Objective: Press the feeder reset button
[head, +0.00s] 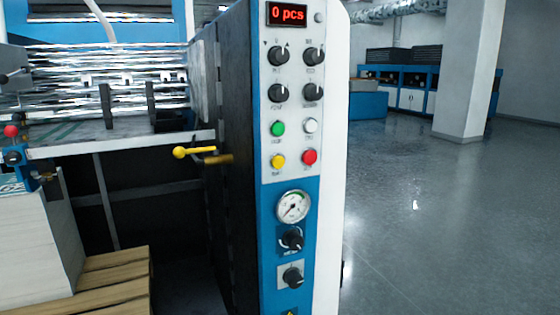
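A tall control panel (268,182) stands at the middle of the head view, white above and blue below. It carries a green button (277,128), a white button (311,125), a yellow button (278,161) and a red button (309,157). The small labels under them are too blurred to read, so I cannot tell which one is the feeder reset button. A red display (287,14) at the top reads "0 pcs". Neither of my grippers is in view.
Several black knobs and a round gauge (293,206) share the panel. A yellow-handled lever (194,152) sticks out left of it. A paper stack (38,245) on a wooden pallet (115,275) is at lower left. The grey floor (440,220) at right is clear.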

